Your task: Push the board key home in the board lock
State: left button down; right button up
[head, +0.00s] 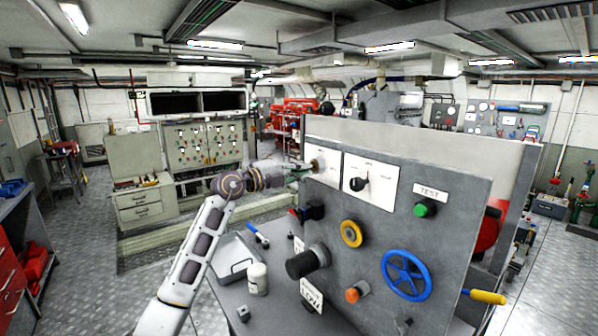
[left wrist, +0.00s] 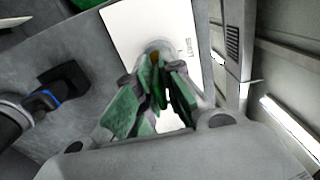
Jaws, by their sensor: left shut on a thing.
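The grey upright board (head: 455,215) stands on a bench. The board lock (left wrist: 159,47) is a round metal barrel on a white plate (left wrist: 125,30); in the head view the plate shows at the board's upper left (head: 323,154). My left gripper (head: 305,170) reaches this plate from the left. In the left wrist view its green-padded fingers (left wrist: 158,80) are shut on the board key (left wrist: 155,60), a small brass-coloured piece at the lock face. The fingers hide most of the key, and I cannot tell how deep it sits. My right gripper is not in view.
Beside the lock is a black rotary switch (head: 358,184) on a white plate. A green TEST button (head: 425,208), a yellow ring (head: 351,233), a blue handwheel (head: 407,274) and a black knob (head: 302,264) stick out of the board. A white jar (head: 257,278) stands on the bench.

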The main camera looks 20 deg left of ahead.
pick_arm(q)
jog(key=shift+w+d, duration=0.3)
jog(key=shift+w, duration=0.05)
dwell(0.5)
jog(key=c, duration=1.5)
grip_release()
jog(key=shift+a, duration=0.1)
jog(key=shift+v, duration=5.95)
